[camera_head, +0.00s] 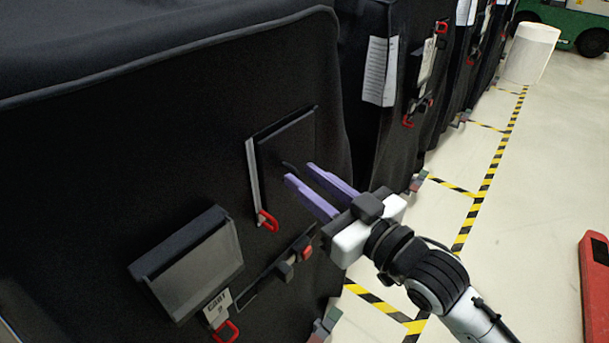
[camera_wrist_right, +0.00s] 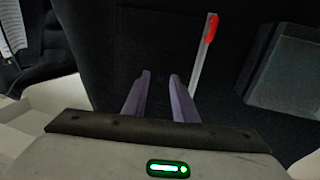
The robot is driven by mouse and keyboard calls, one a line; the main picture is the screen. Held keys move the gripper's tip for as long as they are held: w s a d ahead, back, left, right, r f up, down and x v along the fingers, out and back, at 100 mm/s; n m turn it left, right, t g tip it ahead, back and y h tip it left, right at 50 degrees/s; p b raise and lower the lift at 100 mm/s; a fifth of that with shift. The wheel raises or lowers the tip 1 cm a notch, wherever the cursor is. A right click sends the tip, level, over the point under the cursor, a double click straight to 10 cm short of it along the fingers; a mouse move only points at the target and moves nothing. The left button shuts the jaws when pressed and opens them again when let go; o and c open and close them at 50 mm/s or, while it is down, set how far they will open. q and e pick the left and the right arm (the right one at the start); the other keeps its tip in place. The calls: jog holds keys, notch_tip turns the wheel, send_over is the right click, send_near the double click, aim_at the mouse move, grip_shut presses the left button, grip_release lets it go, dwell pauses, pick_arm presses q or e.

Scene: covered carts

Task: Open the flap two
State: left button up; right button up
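A black covered cart fills the left of the head view. On its side is a dark rectangular flap (camera_head: 287,140) with a pale strip down its left edge and a red loop (camera_head: 267,220) at the bottom. The flap looks closed, lying against the cover. My right gripper (camera_head: 299,172) has two purple fingers, apart and empty, pointing at the flap's lower right part; I cannot tell whether they touch it. In the right wrist view the fingers (camera_wrist_right: 160,76) stand apart, with the pale strip and red loop (camera_wrist_right: 210,28) to their right. My left gripper is not in view.
A clear pocket with a dark top (camera_head: 195,260) and a cart label (camera_head: 217,308) are lower left. A buckled strap (camera_head: 285,270) is below the flap. More covered carts (camera_head: 370,110) stand behind. A red object (camera_head: 594,280) is at right. The floor between is clear.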

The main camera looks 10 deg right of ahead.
jog(key=shift+w+a, duration=0.35)
jog(key=shift+w, duration=0.15)
grip_shut()
dwell(1.2)
